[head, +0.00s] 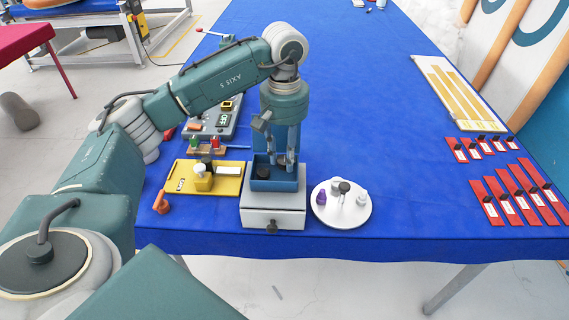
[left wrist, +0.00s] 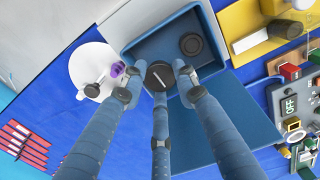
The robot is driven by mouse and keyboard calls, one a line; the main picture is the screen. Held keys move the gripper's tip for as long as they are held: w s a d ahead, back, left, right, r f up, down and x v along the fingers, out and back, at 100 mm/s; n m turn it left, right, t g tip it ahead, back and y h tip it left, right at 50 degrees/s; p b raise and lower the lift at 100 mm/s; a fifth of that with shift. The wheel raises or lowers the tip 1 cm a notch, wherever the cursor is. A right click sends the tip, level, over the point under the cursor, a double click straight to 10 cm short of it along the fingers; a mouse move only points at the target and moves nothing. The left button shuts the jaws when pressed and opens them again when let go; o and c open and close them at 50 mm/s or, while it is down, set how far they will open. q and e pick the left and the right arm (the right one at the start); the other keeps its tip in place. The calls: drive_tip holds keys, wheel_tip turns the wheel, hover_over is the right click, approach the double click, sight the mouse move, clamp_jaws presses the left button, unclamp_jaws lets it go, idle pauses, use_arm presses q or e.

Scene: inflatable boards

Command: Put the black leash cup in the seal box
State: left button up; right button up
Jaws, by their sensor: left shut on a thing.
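My left gripper (head: 281,160) points down over the blue open box (head: 276,184), which stands on a white drawer unit at the front of the table. It is shut on a round black piece with a white bar across it, which I take as the black leash cup (left wrist: 159,75); in the left wrist view it sits between the fingertips at the box's corner. I cannot tell whether it touches the box floor. Another black round piece (left wrist: 191,45) lies in the box. I take the blue box as the seal box. My right gripper is not in view.
A white round plate (head: 326,212) with several small bottles stands right of the drawer unit (head: 290,218). A yellow tray (head: 228,186) and a grey control panel (head: 224,129) are to the left. Red cards (head: 505,204) lie at right. The blue table between is clear.

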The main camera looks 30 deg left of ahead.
sight(285, 159)
use_arm(q)
wheel_tip(285, 159, down, 4)
drive_tip(key=shift+r+p, duration=0.1)
drive_tip(key=shift+p, duration=0.4)
drive_tip(key=o, duration=0.4)
drive_tip(key=shift+f, duration=0.2)
drive_tip(key=o, duration=0.4)
drive_tip(key=shift+r, duration=0.15)
